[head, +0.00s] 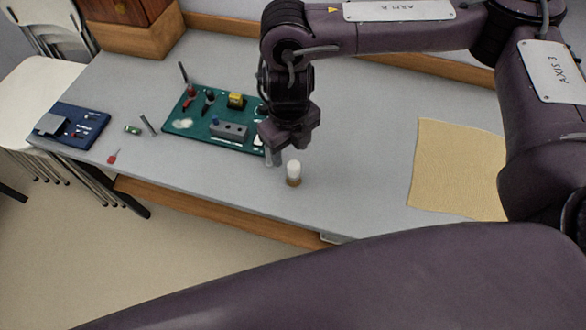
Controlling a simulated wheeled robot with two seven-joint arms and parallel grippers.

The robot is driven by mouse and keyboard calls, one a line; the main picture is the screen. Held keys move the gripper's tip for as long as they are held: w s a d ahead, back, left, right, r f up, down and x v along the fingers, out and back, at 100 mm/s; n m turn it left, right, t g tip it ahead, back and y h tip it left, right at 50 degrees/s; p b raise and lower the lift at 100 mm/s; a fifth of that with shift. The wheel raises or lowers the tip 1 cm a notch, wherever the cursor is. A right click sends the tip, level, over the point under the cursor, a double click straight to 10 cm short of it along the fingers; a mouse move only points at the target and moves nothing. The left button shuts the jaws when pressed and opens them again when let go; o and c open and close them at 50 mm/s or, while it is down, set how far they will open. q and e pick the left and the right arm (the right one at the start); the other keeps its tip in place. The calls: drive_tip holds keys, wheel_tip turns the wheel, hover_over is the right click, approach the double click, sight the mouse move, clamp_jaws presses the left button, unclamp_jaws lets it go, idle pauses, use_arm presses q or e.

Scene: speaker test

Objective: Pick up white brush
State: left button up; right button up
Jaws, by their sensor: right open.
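A small upright object with a white top and a brown base (293,173) stands on the grey table (365,185) near its front edge. It may be the white brush, but it is too small to be sure. My right gripper (281,156) points down just behind and to the left of it. The gripper is open, and I see nothing held in it. I cannot tell whether a finger touches the object. My left gripper is out of view.
A green board (185,129) with several parts lies left of my right gripper. Further left are a blue board (88,122), a red-tipped tool (114,156) and a small green cylinder (132,130). A tan mat (455,170) lies right. The table between object and mat is clear.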

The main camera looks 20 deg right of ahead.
sight(294, 164)
drive_tip(key=f, duration=0.4)
drive_tip(key=s+f, duration=0.1)
drive_tip(key=f, duration=0.1)
drive_tip(key=shift+s+d+f+b, duration=0.1)
drive_tip(key=shift+d+f+b, duration=0.15)
drive_tip(key=shift+d+b, duration=0.1)
drive_tip(key=shift+a+f, duration=0.1)
drive_tip(key=shift+f, duration=0.15)
drive_tip(key=shift+c, duration=0.2)
drive_tip(key=c, duration=1)
drive_tip(key=shift+r, duration=0.1)
